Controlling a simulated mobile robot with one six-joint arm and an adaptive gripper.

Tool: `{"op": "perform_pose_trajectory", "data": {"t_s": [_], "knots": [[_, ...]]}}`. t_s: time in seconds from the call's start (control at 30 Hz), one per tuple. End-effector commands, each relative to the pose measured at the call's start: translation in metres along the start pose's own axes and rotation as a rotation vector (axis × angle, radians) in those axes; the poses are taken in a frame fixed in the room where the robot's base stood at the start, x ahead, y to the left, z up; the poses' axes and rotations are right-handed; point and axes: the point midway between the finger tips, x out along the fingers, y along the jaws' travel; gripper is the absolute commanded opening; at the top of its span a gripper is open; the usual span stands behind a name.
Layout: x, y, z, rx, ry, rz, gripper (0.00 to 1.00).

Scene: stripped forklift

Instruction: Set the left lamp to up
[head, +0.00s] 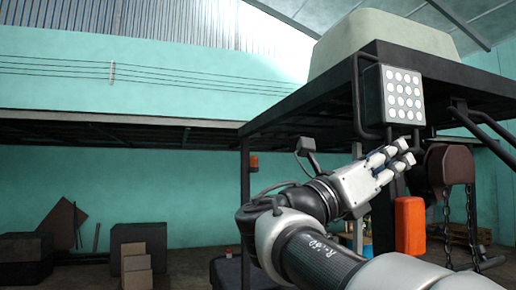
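A lamp (402,95) with a square face and rows of round white lights hangs at the upper right in the head view. It is mounted by a dark bracket at the forklift's roof edge, and its face points toward me. No second such lamp shows, so I cannot tell from the view alone that it is the left one. My gripper (406,151) is just below the lamp, its pale fingers pointing up and right. The fingertips look a little apart with nothing between them. I cannot tell whether they touch the lamp's lower edge.
The dark forklift roof (440,60) carries a pale block on top. A dark post (245,200) stands left of my arm. An orange canister (409,225) and a hanging chain (447,225) are right of and below the gripper. Boxes (135,262) stand at lower left.

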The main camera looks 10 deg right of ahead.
Motion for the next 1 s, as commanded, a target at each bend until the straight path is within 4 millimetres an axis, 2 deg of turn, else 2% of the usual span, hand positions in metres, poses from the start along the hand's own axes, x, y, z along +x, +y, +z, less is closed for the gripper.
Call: {"op": "perform_pose_trajectory", "data": {"t_s": [0.1, 0.3, 0.67, 0.93, 1.0], "knots": [[0.023, -0.001, 0.001, -0.001, 0.001, -0.004, 0.20], [0.043, 0.000, 0.001, 0.001, 0.001, -0.001, 0.20], [0.047, 0.000, 0.000, 0.001, 0.001, 0.001, 0.20], [0.047, 0.000, 0.000, 0.000, 0.001, 0.001, 0.02], [0.047, 0.000, 0.000, 0.000, 0.001, 0.001, 0.00]]}}
